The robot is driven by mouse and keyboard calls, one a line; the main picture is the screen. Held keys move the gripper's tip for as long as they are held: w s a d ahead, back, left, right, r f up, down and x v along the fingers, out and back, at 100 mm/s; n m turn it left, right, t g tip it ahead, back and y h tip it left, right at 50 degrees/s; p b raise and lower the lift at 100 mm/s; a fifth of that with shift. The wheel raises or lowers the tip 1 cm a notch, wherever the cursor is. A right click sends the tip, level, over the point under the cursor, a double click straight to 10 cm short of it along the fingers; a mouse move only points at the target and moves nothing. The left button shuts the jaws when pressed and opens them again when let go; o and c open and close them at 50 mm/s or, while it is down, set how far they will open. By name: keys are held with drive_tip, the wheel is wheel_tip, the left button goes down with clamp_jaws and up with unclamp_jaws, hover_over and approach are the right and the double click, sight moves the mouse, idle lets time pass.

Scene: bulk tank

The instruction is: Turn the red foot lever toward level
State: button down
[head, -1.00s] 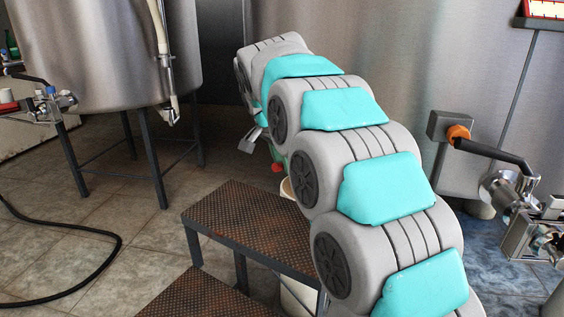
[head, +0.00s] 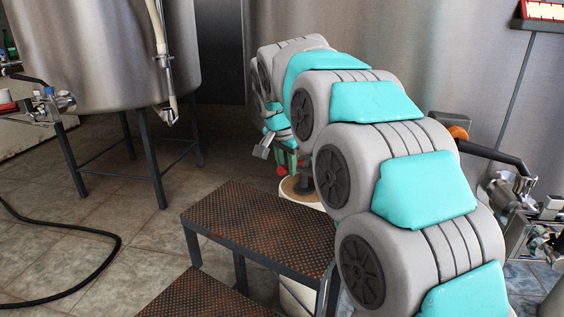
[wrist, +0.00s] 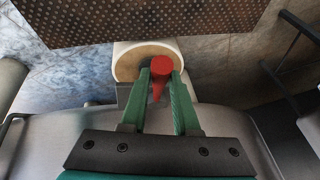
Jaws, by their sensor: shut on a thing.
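The red foot lever (wrist: 160,66) shows in the wrist view between the two green fingers of my gripper (wrist: 161,78). The fingers are shut on it, one on each side. Its rounded red end faces the camera and a narrower red part tapers down between the fingers. In the head view my gripper (head: 290,163) is low beside the tank, partly hidden by my arm. A small red spot (head: 282,171) shows there, probably the lever's end. The lever's base and its exact tilt are hidden.
A white bucket (head: 302,193) with tan contents stands just beyond the gripper; it also shows in the wrist view (wrist: 123,66). A rusty metal step (head: 262,225) stands in front. A steel tank (head: 400,40) rises behind.

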drive_tip(key=shift+s+d+n+y+p, duration=0.25)
drive_tip(key=shift+d+n+y+p, duration=0.15)
drive_tip(key=shift+d+n, duration=0.5)
drive_tip(key=shift+s+d+n+y+p, duration=0.3)
drive_tip(key=shift+d+n+y+p, duration=0.25)
drive_tip(key=shift+n, duration=0.4)
drive_tip(key=shift+s+d+n+y+p, duration=0.25)
drive_tip(key=shift+d+n+p, duration=0.05)
drive_tip(key=shift+d+n, duration=0.65)
drive_tip(key=c, duration=0.6)
unclamp_jaws()
drive_tip(key=shift+c, duration=0.2)
drive_tip(key=a+v, duration=0.1)
drive_tip(key=v, duration=0.6)
drive_tip(key=shift+d+r, duration=0.4)
drive_tip(key=shift+d, duration=0.15)
